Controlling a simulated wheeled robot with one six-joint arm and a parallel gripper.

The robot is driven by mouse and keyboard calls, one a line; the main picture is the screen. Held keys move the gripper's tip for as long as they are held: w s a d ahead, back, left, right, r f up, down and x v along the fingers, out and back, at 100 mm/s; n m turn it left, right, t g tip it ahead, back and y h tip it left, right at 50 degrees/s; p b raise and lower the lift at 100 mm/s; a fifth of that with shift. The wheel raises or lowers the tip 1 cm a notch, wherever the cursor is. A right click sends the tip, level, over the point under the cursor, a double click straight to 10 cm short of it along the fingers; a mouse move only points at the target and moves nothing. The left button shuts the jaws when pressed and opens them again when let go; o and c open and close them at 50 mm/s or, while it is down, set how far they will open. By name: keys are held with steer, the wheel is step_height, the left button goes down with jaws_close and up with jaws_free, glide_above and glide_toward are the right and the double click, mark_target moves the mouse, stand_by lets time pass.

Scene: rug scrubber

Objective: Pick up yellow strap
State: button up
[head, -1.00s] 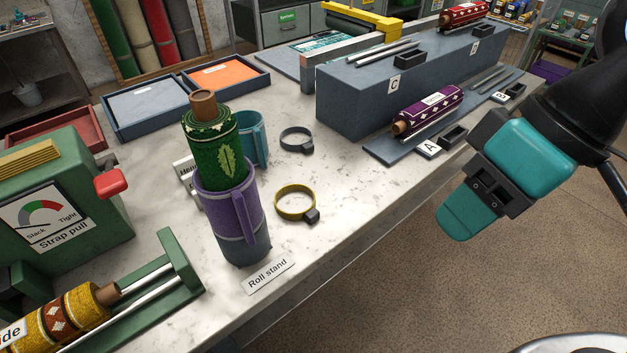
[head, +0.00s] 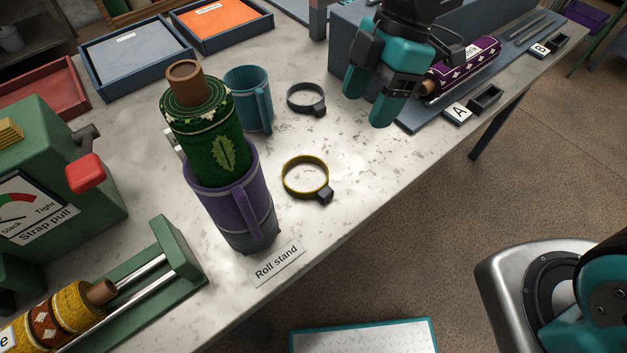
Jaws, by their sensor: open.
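The yellow strap (head: 284,184) is a ring with a dark buckle. It lies on the pale speckled table, right of the purple roll stand. My gripper (head: 362,108), with teal fingers, is above the table to the upper right of the strap. Its fingers are apart with nothing seen between them, and it does not touch the strap.
A purple stand (head: 228,205) holds a green rolled rug (head: 207,135) left of the strap. A grey strap (head: 293,108) and teal cup (head: 247,98) lie behind. A purple roll (head: 466,62) rests on the rack near my gripper. Bare table surrounds the strap.

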step_height(320, 180, down, 4)
steer(key=w+a+n, duration=0.1)
steer(key=w+n, duration=0.1)
steer(key=n, duration=0.1)
steer(key=p, duration=0.2)
glide_above(323, 190)
steer(key=w+d, duration=0.1)
steer(key=d, duration=0.1)
steer(key=shift+g, duration=0.4)
step_height(323, 190, down, 10)
steer(key=shift+w, duration=0.1)
steer(key=shift+w+p+x, duration=0.15)
steer(key=shift+p+x, duration=0.25)
steer(key=shift+x, duration=1.05)
steer(key=shift+w+p+x, duration=0.2)
steer(key=shift+p+x, duration=0.15)
steer(key=shift+x, duration=1.15)
steer(key=shift+f, duration=0.1)
jaws_close()
